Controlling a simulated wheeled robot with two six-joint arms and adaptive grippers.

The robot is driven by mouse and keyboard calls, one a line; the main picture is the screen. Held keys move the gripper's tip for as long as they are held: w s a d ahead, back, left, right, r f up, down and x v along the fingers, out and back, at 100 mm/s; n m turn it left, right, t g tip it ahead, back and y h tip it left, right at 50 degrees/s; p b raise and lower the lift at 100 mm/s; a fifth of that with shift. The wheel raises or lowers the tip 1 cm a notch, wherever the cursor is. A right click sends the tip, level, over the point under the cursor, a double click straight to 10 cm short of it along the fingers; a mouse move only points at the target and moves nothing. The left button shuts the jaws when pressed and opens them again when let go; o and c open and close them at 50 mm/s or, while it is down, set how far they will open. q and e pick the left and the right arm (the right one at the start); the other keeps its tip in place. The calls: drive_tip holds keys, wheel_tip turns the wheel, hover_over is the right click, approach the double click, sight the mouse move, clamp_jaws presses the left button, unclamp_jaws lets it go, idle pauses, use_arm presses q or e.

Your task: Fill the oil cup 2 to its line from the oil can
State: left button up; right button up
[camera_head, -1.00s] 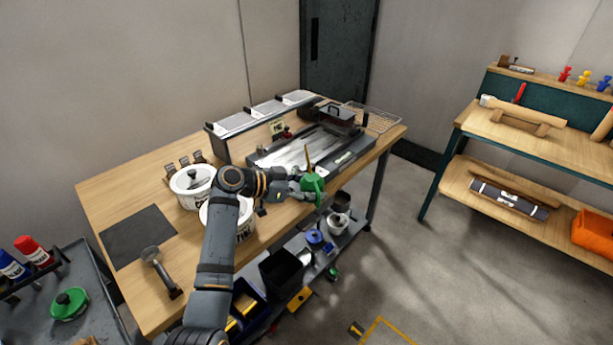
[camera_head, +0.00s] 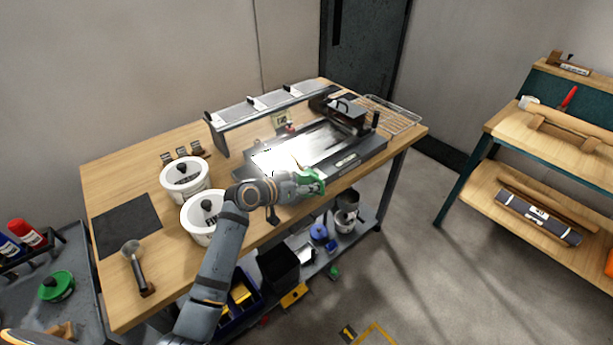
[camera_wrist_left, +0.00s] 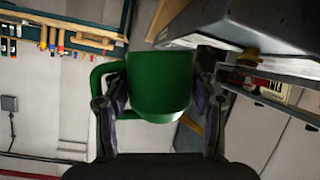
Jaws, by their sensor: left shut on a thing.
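The green oil can (camera_head: 313,183) is in my left gripper (camera_head: 305,181), at the front edge of the workbench beside the grey machine bed (camera_head: 369,151). The can is tilted, with its thin spout (camera_head: 297,163) pointing up and left over the bed. In the left wrist view the can's green body (camera_wrist_left: 160,80) sits between the two fingers, its loop handle (camera_wrist_left: 103,105) at the left. I cannot make out oil cup 2 or its line; the bright glare on the bed and my gripper may hide it. My right gripper does not show.
A dark mat (camera_head: 127,224) and a handled tool (camera_head: 138,266) lie at the bench's left. A long rack (camera_head: 268,106) runs along the back, and a wire tray (camera_head: 392,116) lies at the far right.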

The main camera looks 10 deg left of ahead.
sight(310, 181)
use_arm(q)
drive_tip(key=shift+s+d+r+n+g+h+p, duration=0.3)
drive_tip(key=shift+d+n+h+p, duration=0.1)
drive_tip(key=shift+n+p, duration=0.15)
drive_tip(key=shift+s+d+r+n+g+h+p, duration=0.2)
drive_tip(key=shift+s+d+n+h+p, duration=0.1)
drive_tip(key=shift+n+h+p, duration=0.25)
drive_tip(key=shift+d+r+n+g+h+p, duration=0.1)
drive_tip(key=shift+r+n+g+h+p, duration=0.25)
drive_tip(key=shift+r+n+p, duration=0.25)
drive_tip(key=shift+s+r+n, duration=0.1)
drive_tip(key=shift+n, duration=0.2)
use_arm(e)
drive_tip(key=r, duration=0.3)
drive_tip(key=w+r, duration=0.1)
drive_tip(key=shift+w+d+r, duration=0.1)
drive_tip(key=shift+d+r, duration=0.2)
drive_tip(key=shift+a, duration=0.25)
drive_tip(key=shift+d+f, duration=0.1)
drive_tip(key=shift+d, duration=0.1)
